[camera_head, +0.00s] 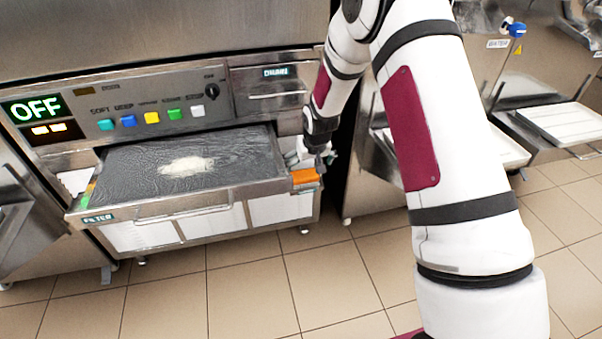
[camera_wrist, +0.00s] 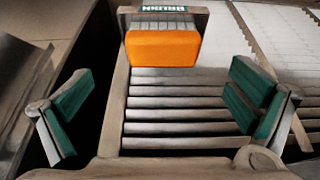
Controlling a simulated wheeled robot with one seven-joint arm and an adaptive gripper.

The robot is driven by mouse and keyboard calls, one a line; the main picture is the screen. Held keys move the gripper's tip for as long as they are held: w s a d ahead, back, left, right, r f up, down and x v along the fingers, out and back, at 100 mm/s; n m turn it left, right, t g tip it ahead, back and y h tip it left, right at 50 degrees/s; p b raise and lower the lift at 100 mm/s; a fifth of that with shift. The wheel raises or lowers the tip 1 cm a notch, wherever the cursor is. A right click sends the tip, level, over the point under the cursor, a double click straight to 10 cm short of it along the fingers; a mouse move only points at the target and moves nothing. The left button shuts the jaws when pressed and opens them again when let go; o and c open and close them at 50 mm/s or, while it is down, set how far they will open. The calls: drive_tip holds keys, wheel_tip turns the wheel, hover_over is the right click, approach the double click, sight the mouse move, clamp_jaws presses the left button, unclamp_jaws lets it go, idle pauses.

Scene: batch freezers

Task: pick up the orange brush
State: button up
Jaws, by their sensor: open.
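The orange brush (camera_head: 304,175) shows in the head view at the right front corner of the pulled-out filter drawer, just below my gripper (camera_head: 318,154). In the wrist view the orange brush (camera_wrist: 163,52) is a rounded orange block at the far end of a narrow slatted strip, against a small labelled end plate (camera_wrist: 166,14). My gripper (camera_wrist: 160,108) is open there, its two green-padded fingers wide apart to the left and right. The brush lies beyond the fingertips, between their lines, and nothing is held. Only the block of the brush shows clearly.
The filter drawer (camera_head: 190,206) of the freezer stands open, with dark mesh and a pale heap (camera_head: 187,166) on it. The control panel (camera_head: 150,105) is above. Another machine with a white tray (camera_head: 562,122) is at right. Tiled floor in front is clear.

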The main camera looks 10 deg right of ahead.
sight(304, 174)
drive_tip(key=b+x, duration=0.3)
drive_tip(key=x, duration=0.5)
drive_tip(key=shift+w+a+r, duration=0.1)
drive_tip(key=shift+w+a, duration=0.05)
drive_tip(key=shift+r, duration=0.1)
drive_tip(key=c, duration=1.2)
